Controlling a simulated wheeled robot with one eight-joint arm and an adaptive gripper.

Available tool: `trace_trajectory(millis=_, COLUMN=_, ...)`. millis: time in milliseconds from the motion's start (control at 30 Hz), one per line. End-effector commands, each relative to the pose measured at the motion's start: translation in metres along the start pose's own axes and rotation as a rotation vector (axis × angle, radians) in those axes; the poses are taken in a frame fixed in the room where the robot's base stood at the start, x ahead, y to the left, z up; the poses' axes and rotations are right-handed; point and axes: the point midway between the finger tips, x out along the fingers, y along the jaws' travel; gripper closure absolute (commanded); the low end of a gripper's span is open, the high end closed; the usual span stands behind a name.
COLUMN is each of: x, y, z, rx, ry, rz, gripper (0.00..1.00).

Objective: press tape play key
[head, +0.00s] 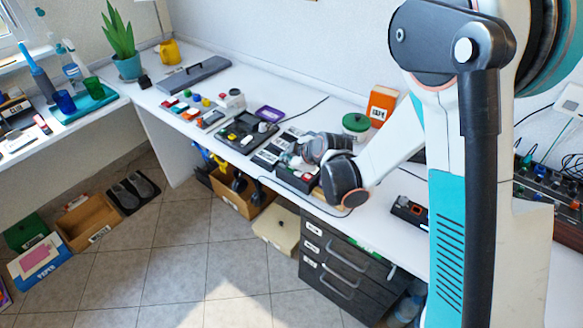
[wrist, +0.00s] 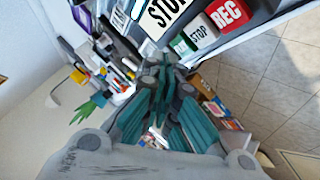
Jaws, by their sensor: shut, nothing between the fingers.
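A dark tape machine (head: 297,180) sits at the front edge of the white bench in the head view, below my gripper (head: 287,160). In the wrist view its keys form a row: a green key (wrist: 181,45), a white STOP key (wrist: 200,33) and a red REC key (wrist: 229,12). The lettering on the green key is too small to read. My gripper (wrist: 165,62) is shut and empty, its teal fingers together, with the tips close to the green key's end of the row. I cannot tell whether they touch it.
A large white STOP label (wrist: 164,12) is beside the key row. Left of the machine stands another dark device (head: 247,132). A green-lidded pot (head: 355,124) and an orange box (head: 382,104) stand behind. Dark drawers (head: 345,262) are below the bench.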

Motion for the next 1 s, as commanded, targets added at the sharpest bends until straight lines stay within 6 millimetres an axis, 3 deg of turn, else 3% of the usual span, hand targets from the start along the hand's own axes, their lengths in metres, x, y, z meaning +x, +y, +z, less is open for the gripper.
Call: trace_trajectory(millis=1000, x=0.0078, y=-0.0060, z=0.0059, rx=0.000, ry=0.000, rz=0.000, gripper=1.00)
